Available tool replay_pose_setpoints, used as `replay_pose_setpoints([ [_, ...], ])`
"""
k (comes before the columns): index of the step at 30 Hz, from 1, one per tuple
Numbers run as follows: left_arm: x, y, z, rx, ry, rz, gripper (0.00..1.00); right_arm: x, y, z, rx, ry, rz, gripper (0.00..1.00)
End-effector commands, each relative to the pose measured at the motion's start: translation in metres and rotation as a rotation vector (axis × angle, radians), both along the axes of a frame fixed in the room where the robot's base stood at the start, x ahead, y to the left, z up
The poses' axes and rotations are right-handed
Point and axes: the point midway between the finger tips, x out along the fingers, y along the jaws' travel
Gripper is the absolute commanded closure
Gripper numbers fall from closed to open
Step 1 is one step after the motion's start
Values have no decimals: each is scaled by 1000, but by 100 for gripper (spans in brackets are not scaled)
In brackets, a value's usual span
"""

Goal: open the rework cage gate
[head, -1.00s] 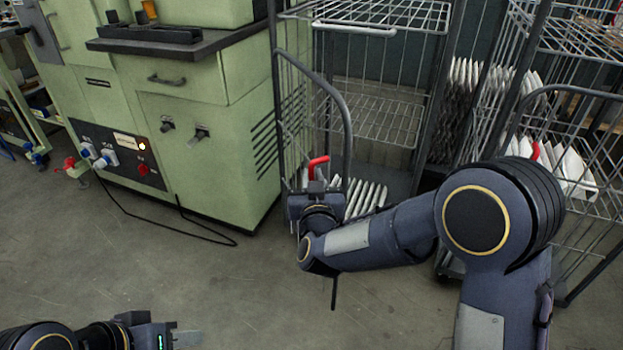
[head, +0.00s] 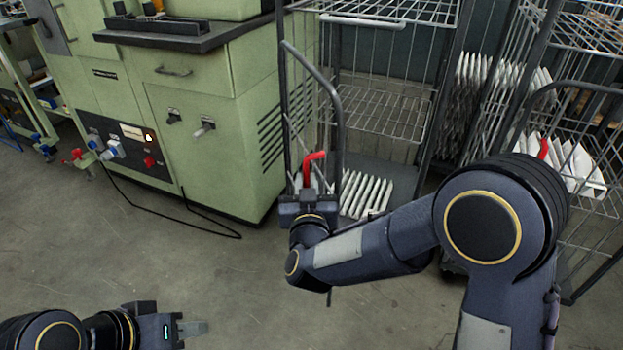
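The cage (head: 385,160) is a tall grey wire frame with shelves, beside a green machine. Its gate (head: 340,115), a grey tube frame with a rounded top, hangs from the left post and stands swung out toward me. A red handle (head: 313,160) is on the gate's free side. My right gripper (head: 309,188) is at this handle, seen from behind. Its body hides the fingertips and the handle's lower end, so I cannot tell whether it is shut on it. My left gripper (head: 192,328) is low at the left, away from the cage; its finger opening is unclear.
The green machine (head: 215,150) stands close left of the gate, with plugs and a black cable (head: 205,223) on the floor. White pleated filters (head: 368,196) sit low in the cage. A second cage with a red handle (head: 543,149) stands at right. The front floor is clear.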

Motion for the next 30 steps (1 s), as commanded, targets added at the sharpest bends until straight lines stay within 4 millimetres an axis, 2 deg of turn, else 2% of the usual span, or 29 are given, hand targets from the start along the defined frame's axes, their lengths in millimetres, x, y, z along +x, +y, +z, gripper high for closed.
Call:
replay_pose_setpoints([
  [16, 0, 0, -1, 0, 0, 0, 64, -32, 20, 0, -1, -1, 1, 83],
  [30, 0, 0, -3, 0, 0, 0, 64, -35, 21, 0, -1, 0, -1, 83],
])
